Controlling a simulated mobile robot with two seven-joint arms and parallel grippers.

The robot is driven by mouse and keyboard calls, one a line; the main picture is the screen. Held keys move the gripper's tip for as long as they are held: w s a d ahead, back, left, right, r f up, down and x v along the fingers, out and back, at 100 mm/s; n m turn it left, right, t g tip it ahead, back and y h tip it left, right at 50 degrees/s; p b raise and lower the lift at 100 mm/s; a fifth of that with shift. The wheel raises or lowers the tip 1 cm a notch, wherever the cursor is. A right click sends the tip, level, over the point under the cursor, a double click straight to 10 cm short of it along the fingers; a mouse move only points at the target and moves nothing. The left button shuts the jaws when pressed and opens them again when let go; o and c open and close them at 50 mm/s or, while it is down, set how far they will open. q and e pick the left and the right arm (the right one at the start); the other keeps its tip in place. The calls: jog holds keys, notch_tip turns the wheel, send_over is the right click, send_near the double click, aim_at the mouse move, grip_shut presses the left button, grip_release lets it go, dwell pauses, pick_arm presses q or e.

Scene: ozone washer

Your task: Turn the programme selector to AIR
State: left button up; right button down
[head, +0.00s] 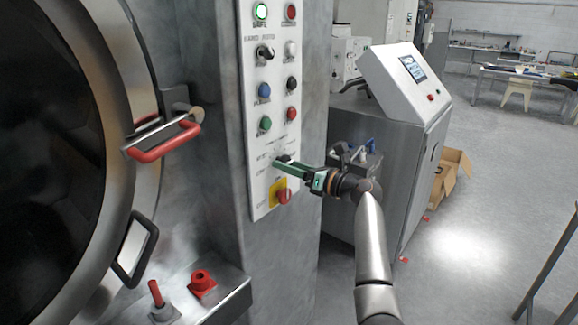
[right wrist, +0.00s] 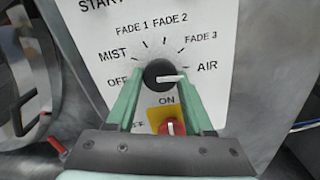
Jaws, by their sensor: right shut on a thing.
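The programme selector (right wrist: 160,74) is a round black knob with a white pointer on the white control panel (right wrist: 85,45). Labels OFF, MIST, FADE 1, FADE 2, FADE 3 and AIR are printed around it. The pointer points right, just below the AIR label (right wrist: 207,66). My right gripper (right wrist: 158,84) has its green fingers on either side of the knob and is shut on it. In the head view my right gripper (head: 284,164) reaches the panel from the right and hides most of the knob. My left gripper is not in view.
Just below the selector is a red rotary switch (head: 284,196) on a yellow plate (head: 273,190). Coloured buttons and a toggle (head: 264,53) are above. A round door with a red handle (head: 165,142) is left. A grey cabinet (head: 400,150) stands behind my right arm.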

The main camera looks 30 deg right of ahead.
jog(key=shift+m, duration=0.5)
jog(key=shift+c, duration=1.8)
grip_release()
jog(key=shift+s, duration=0.1)
jog(key=b+v, duration=0.1)
jog(key=v, duration=1.1)
jog(key=shift+s, duration=0.15)
